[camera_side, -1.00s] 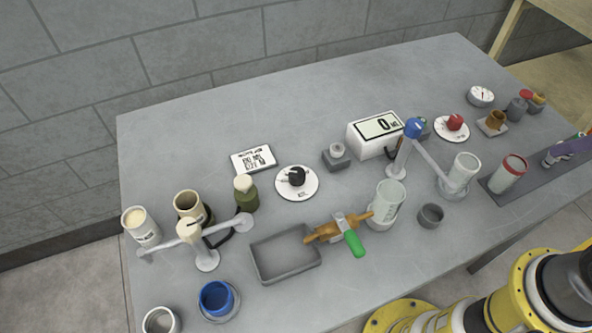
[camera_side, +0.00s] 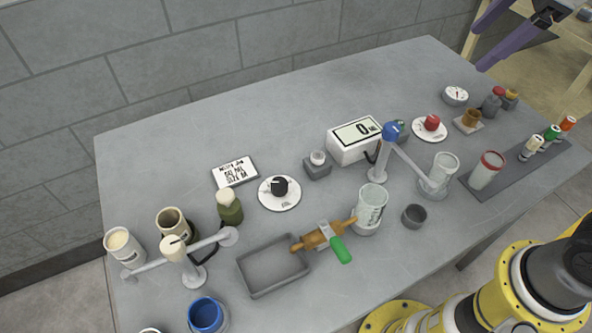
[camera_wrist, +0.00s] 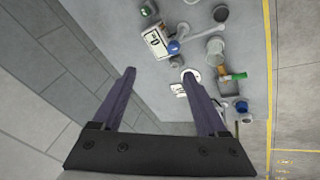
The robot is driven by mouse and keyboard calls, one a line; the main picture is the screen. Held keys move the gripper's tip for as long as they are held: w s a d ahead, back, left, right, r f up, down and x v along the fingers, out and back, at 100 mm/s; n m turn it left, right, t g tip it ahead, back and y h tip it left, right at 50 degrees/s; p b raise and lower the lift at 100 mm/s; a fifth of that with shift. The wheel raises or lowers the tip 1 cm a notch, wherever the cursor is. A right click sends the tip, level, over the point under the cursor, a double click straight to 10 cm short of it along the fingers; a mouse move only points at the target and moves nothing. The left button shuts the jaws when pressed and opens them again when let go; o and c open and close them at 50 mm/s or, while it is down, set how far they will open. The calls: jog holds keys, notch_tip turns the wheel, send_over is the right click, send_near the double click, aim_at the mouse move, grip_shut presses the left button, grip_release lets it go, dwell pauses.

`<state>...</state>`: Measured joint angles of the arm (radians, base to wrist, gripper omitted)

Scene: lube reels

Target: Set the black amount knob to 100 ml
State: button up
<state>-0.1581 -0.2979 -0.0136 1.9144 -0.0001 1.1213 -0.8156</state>
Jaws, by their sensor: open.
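The black amount knob (camera_side: 280,186) sits on a round white dial plate (camera_side: 267,203) in the middle of the table. Its scale marks are too small to read. A white card (camera_side: 235,172) with black print lies just left of it; I cannot read it surely. In the wrist view the dial (camera_wrist: 190,75) shows small near the right finger. My gripper (camera_side: 473,58) is at the upper right of the side view, raised beyond the table's far right corner and well away from the knob. In the wrist view the gripper (camera_wrist: 161,75) is open, with nothing between its fingers.
A digital display box (camera_side: 353,151) and a blue-topped stand (camera_side: 384,155) are right of the knob. A red knob (camera_side: 432,123) sits on another white dial. A grey tray (camera_side: 272,289), cups and a green bottle (camera_side: 229,212) stand nearer. The table behind the dial is bare.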

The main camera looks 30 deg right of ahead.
jog(key=w+a+f+n+g, duration=0.15)
jog(key=w+a+n, duration=0.25)
jog(key=w+a, duration=0.45)
jog(key=n+g, duration=0.3)
jog(key=n, duration=0.3)
send_over(279, 182)
notch_tip(279, 182, down, 18)
jog(key=shift+h, duration=0.4)
notch_tip(279, 182, down, 13)
jog(key=shift+f, duration=0.1)
jog(key=shift+c, duration=0.2)
grip_shut()
